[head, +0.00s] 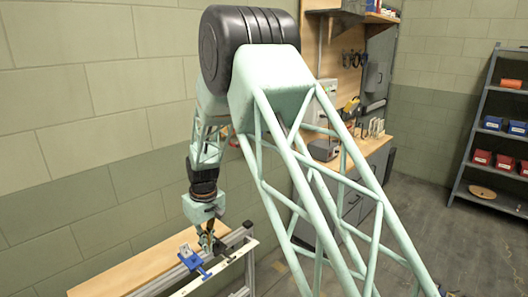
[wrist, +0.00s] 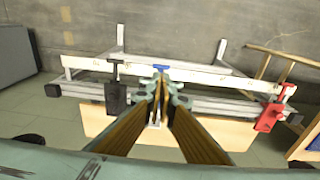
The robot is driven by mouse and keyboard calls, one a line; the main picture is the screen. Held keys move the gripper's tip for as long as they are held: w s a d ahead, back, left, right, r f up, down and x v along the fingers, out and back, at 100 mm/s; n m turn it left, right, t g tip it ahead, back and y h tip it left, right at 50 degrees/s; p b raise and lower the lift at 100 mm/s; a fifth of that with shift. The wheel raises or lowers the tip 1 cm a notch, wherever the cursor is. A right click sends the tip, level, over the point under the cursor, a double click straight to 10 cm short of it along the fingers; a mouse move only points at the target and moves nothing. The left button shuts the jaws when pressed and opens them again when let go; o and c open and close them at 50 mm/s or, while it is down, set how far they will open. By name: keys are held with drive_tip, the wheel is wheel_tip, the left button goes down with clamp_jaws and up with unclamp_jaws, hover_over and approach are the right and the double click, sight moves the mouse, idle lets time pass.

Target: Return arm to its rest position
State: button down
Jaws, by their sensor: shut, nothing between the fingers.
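My arm reaches across the head view, with its mint lattice links and black joint in front of the wall. My gripper (head: 207,240) points down at the lower left, close over a bench with an aluminium frame and a wooden top (head: 135,268). In the wrist view my gripper (wrist: 160,88) shows its two long fingers running together at the tips, shut and empty. A blue clamp-like piece (head: 192,260) is beside the gripper on the bench. In the wrist view a small blue part (wrist: 161,68) shows just beyond the fingertips.
In the wrist view a black clamp (wrist: 115,92) is left of my fingers and a red clamp (wrist: 270,114) is right, along a white rail (wrist: 90,63). A workbench (head: 372,155) stands behind my arm. A shelf rack (head: 468,150) with bins is far right. Floor between is clear.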

drive_tip(key=s+d+r+m+b, duration=0.2)
drive_tip(key=s+d+r, duration=0.2)
drive_tip(key=d+r, duration=1.15)
drive_tip(key=s+d+r+m+t+b, duration=0.1)
drive_tip(key=s+d+r+m+t, duration=0.15)
drive_tip(key=s+d+r, duration=1)
drive_tip(key=s+d+r+m+b, duration=0.1)
drive_tip(key=s+d+r, duration=0.2)
drive_tip(key=s+d, duration=0.3)
drive_tip(key=s+d+r+m+b, duration=0.1)
drive_tip(key=s+d+r, duration=0.1)
drive_tip(key=s+d, duration=0.5)
drive_tip(key=s+d+f+m, duration=0.1)
drive_tip(key=s+d, duration=0.1)
drive_tip(key=s, duration=0.7)
drive_tip(key=s+d+f+m+b, duration=0.1)
drive_tip(key=s+m, duration=0.1)
drive_tip(key=s, duration=0.8)
drive_tip(key=shift+d+t+h+b, duration=0.3)
drive_tip(key=shift+d+t+h, duration=0.05)
drive_tip(key=shift+d+h, duration=0.05)
drive_tip(key=shift+s, duration=0.1)
